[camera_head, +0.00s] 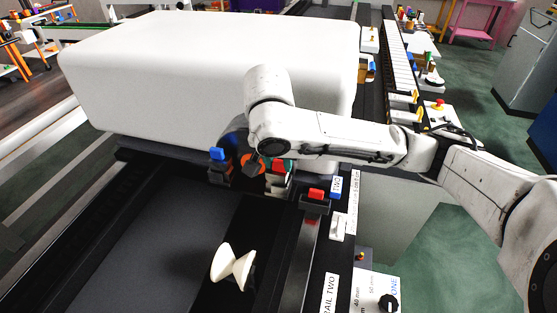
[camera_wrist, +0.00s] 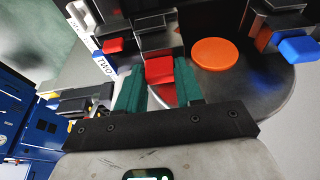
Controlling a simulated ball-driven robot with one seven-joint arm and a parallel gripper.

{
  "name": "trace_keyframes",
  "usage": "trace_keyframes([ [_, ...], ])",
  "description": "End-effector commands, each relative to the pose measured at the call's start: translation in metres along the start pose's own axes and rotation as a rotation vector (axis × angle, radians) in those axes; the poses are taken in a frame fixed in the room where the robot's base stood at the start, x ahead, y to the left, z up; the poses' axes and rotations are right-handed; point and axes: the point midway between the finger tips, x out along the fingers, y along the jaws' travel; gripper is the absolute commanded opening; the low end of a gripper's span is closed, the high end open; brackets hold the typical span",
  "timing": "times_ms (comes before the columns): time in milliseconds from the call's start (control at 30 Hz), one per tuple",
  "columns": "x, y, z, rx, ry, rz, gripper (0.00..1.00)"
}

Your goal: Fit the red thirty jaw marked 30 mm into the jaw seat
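A red block (camera_wrist: 159,70) lies between the green fingers of my gripper (camera_wrist: 159,78) in the wrist view. The fingers lie close against both sides of it, so the gripper appears shut on it. No 30 mm mark is readable. I cannot tell which part is the jaw seat.
An orange disc (camera_wrist: 215,53) lies right of my gripper in the wrist view, with a blue block (camera_wrist: 299,49) beyond it. A large white bale-like body (camera_head: 205,75) stands behind. A cream double-cone piece (camera_head: 232,267) sits on the dark plate in front.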

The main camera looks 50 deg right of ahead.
Motion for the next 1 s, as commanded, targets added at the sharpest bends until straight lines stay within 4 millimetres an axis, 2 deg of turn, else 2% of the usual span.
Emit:
trace_keyframes([
  [33, 0.0, 0.0, 0.0, 0.001, 0.001, 0.0, 0.4],
  [300, 0.0, 0.0, 0.0, 0.0, 0.0, 0.0, 0.65],
  [600, -0.003, 0.0, 0.0, -0.001, 0.0, 0.0, 0.66],
  [767, -0.023, -0.001, -0.002, -0.002, 0.005, -0.002, 0.66],
  [1000, -0.068, -0.001, -0.002, -0.002, 0.006, -0.002, 0.66],
])
